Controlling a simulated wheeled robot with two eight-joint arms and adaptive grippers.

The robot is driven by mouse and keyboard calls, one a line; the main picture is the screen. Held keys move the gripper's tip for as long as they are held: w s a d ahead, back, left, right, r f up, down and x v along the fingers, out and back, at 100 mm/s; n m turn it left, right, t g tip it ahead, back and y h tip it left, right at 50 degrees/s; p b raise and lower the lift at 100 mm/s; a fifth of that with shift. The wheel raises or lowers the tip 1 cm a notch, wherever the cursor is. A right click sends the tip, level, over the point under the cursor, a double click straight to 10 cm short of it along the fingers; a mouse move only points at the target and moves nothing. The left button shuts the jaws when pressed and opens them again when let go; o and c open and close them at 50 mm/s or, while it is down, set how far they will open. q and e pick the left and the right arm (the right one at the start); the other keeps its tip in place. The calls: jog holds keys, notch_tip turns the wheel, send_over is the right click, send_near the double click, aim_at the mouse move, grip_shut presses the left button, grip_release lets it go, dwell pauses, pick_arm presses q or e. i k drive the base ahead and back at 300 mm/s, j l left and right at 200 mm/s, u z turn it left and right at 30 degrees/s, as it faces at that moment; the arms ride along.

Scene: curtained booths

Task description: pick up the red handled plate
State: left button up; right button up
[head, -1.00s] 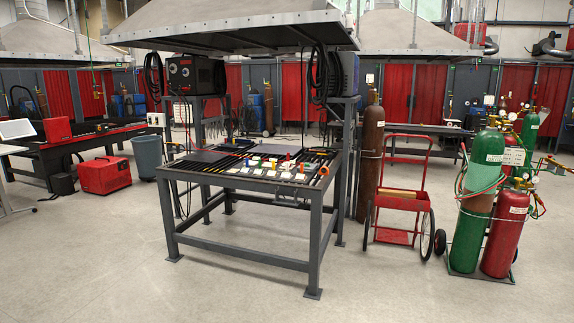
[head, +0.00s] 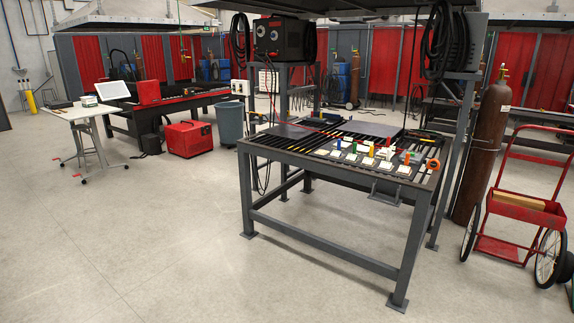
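A grey steel welding table (head: 330,245) with a slatted top stands right of the middle in the head view. Several small white plates (head: 367,161) lie in rows on its front right part, with small coloured uprights among them. One upright near the back of this group looks red (head: 388,141); it is too small to tell which plate it belongs to. Blue, green, yellow and orange pieces stand around it. Neither of my grippers is in view.
A red cart (head: 510,225) and a brown gas cylinder (head: 490,150) stand right of the table. A red box (head: 188,145), a grey bin (head: 230,123) and a white side table (head: 78,113) are to the left. The concrete floor in front is clear.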

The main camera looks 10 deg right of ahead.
aim_at(383, 151)
jog(key=i+z, duration=0.3)
jog(key=i, duration=0.2)
jog(key=i+z, duration=0.3)
jog(key=i, duration=0.25)
jog(key=i+j+z, duration=0.35)
jog(key=i, duration=0.15)
jog(key=i+j+z, duration=0.3)
jog(key=i, duration=0.15)
jog(key=i+j+z, duration=0.3)
jog(key=i+j, duration=0.1)
jog(key=i, duration=0.05)
